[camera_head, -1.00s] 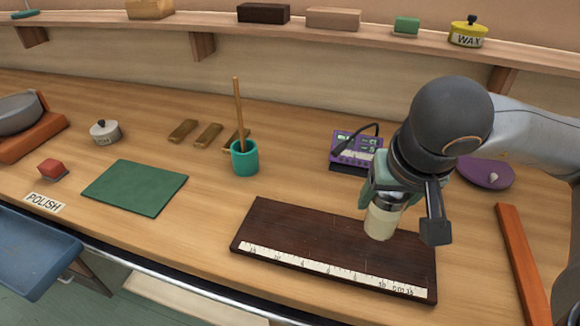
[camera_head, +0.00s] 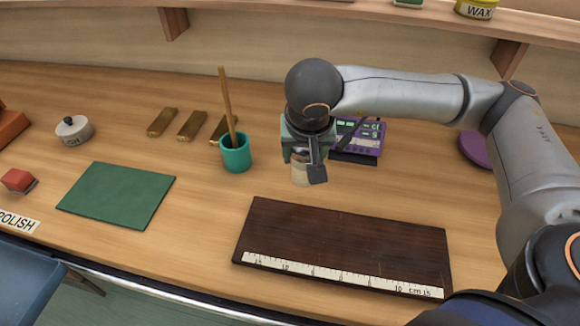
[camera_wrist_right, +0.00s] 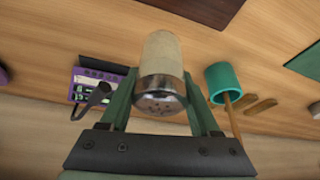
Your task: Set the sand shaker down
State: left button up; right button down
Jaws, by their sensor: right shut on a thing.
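The sand shaker (camera_head: 301,177) has a cream body and a perforated metal cap. In the right wrist view the shaker (camera_wrist_right: 162,62) sits between the two green fingers. My right gripper (camera_head: 306,158) is shut on it, over the worktop between the teal cup and the dark board. The gripper hides much of the shaker in the head view. I cannot tell whether its base touches the wood. My left gripper is not in view.
The teal cup (camera_head: 236,158) with a stick stands left of the shaker. A purple device (camera_head: 361,140) with a cable is close on the right. The dark board with a ruler (camera_head: 345,240) lies in front. A green mat (camera_head: 117,195) is further left. Bare wood lies between cup and board.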

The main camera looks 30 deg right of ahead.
jog(key=w+f, duration=0.1)
jog(key=w+a+f, duration=0.1)
jog(key=f, duration=0.1)
jog(key=shift+w+f, duration=0.3)
jog(key=shift+w, duration=0.1)
jog(key=shift+w+a+f+p, duration=0.15)
jog(key=shift+f+p, duration=0.15)
jog(key=shift+f, duration=0.65)
jog(key=shift+w+f+p, duration=0.1)
jog(key=shift+f+p, duration=0.15)
jog(key=shift+f, duration=0.65)
jog(key=shift+f, duration=0.15)
jog(key=shift+c, duration=0.6)
grip_release()
